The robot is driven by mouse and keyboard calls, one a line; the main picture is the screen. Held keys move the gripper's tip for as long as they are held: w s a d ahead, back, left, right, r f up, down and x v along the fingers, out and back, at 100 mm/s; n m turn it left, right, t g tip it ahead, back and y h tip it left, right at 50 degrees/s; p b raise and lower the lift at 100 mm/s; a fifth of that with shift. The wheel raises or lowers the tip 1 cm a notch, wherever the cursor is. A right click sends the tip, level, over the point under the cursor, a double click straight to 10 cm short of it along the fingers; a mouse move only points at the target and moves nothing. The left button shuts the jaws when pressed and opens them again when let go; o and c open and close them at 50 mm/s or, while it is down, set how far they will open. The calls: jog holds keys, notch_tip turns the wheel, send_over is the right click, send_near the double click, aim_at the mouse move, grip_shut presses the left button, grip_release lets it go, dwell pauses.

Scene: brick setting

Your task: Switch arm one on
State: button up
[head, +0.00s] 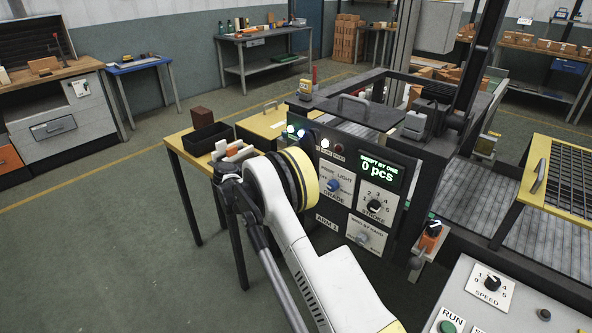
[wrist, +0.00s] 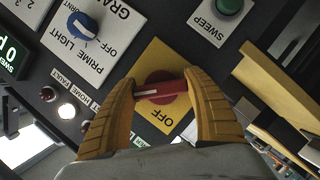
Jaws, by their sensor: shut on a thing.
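The red rotary handle (wrist: 172,92) sits on a yellow plate (wrist: 172,117) marked OFF in the wrist view. My gripper (wrist: 160,91) has its yellow fingers on both sides of the handle and is shut on it. The handle's white mark points left in the picture. The control panel (head: 348,160) carries the label ARM 1 in the head view, with a lit display (head: 380,172) reading 0 pcs. My arm hides the red handle and my gripper in the head view.
The panel also has a blue grade knob (head: 333,185), a stroke knob (head: 375,205) and a grey standby knob (head: 363,238). A green sweep button (wrist: 229,5) is near my gripper. A run and speed panel (head: 478,300) stands front right. Floor is clear at left.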

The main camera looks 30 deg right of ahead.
jog(key=shift+m, duration=0.3)
dwell(0.4)
jog(key=o, duration=1.2)
jog(key=v, duration=1.2)
jog(key=shift+r, duration=0.15)
